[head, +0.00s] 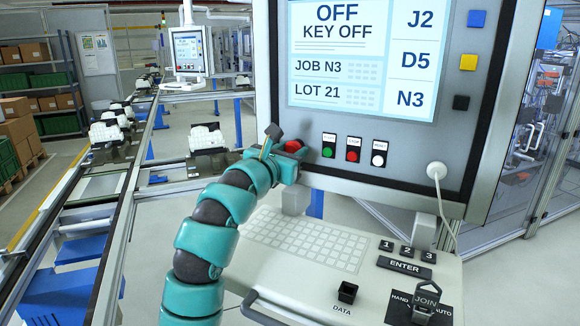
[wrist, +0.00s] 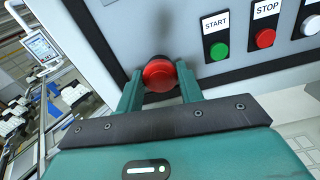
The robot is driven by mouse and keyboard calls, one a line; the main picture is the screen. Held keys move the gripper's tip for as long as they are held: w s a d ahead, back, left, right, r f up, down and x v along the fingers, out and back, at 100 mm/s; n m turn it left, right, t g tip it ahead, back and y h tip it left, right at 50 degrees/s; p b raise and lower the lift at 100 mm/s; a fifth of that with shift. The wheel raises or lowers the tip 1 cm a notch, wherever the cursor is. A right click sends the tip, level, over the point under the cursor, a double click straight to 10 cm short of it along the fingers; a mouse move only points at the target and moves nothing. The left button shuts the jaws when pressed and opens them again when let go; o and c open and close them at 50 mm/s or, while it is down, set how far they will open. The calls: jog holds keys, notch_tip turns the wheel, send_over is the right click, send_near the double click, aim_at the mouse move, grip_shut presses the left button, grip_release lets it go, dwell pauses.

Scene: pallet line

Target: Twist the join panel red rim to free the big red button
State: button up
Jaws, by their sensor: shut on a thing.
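The big red button (head: 293,146) sits at the lower left corner of the grey join panel (head: 400,165), left of the green button. In the wrist view the red button (wrist: 159,73) shows its round red rim between the two teal fingers. My gripper (head: 284,158) is at the button, with a finger on each side, shut on its rim. In the wrist view my gripper (wrist: 160,88) reaches up from below toward the panel face. The lower sides of the button are partly hidden by the fingers.
The panel has a green START button (wrist: 219,50), a red STOP button (wrist: 264,38) and a white button (head: 377,160) right of the red button. A lit screen (head: 363,60) shows OFF, KEY OFF.

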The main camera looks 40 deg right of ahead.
jog(key=shift+m+b, duration=0.95)
jog(key=shift+m, duration=0.85)
jog(key=o, duration=1)
jog(key=shift+s+a+b, duration=0.25)
jog(key=shift+a+b, duration=0.05)
jog(key=shift+a, duration=0.2)
jog(key=b+v, duration=0.4)
jog(key=v, duration=1.2)
jog(key=shift+s+b, duration=0.2)
jog(key=shift+b, duration=0.15)
jog(key=shift+a+f, duration=0.1)
